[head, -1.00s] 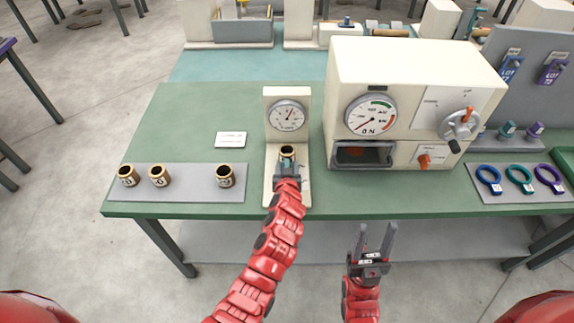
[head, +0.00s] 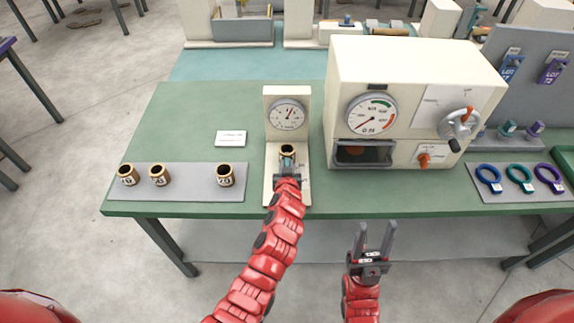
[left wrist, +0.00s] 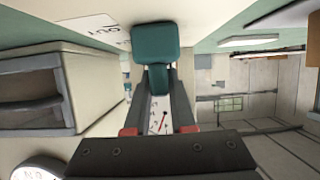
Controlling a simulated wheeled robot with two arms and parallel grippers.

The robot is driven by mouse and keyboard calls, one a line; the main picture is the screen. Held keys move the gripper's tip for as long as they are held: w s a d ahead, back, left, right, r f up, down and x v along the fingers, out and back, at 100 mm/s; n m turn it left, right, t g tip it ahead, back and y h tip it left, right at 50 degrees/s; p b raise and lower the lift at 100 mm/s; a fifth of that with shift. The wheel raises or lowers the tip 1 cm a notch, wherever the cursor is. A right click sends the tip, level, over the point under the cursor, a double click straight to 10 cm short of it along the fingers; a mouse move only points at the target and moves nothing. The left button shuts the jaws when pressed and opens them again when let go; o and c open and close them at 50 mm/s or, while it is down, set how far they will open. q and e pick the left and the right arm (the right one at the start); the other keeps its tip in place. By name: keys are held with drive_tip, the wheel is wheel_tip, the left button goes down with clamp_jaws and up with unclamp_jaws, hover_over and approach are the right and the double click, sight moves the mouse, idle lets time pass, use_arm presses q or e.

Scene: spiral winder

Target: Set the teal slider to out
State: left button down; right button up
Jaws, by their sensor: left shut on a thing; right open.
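The teal slider (left wrist: 156,45) sits on the cream base of the small gauge stand (head: 272,185). A printed label reading OUT (left wrist: 97,30) lies left of the slider there. My right gripper (head: 374,240) is open and empty in front of the table edge.
The large cream machine (head: 412,90) with a gauge, crank and orange knob stands close to the right. Several brass cups stand on a grey mat (head: 190,184) at the left. A white card (head: 231,138) lies on the green table. Rings lie at the right.

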idle(0.8)
use_arm(q)
drive_tip(key=s+b, duration=0.4)
drive_tip(key=s, duration=0.1)
drive_tip(key=shift+s+f, duration=0.2)
drive_tip(key=shift+s, duration=0.35)
drive_tip(key=c, duration=1.1)
unclamp_jaws()
drive_tip(key=o, duration=0.3)
drive_tip(key=shift+s+r, duration=0.15)
drive_tip(key=shift+o, duration=0.2)
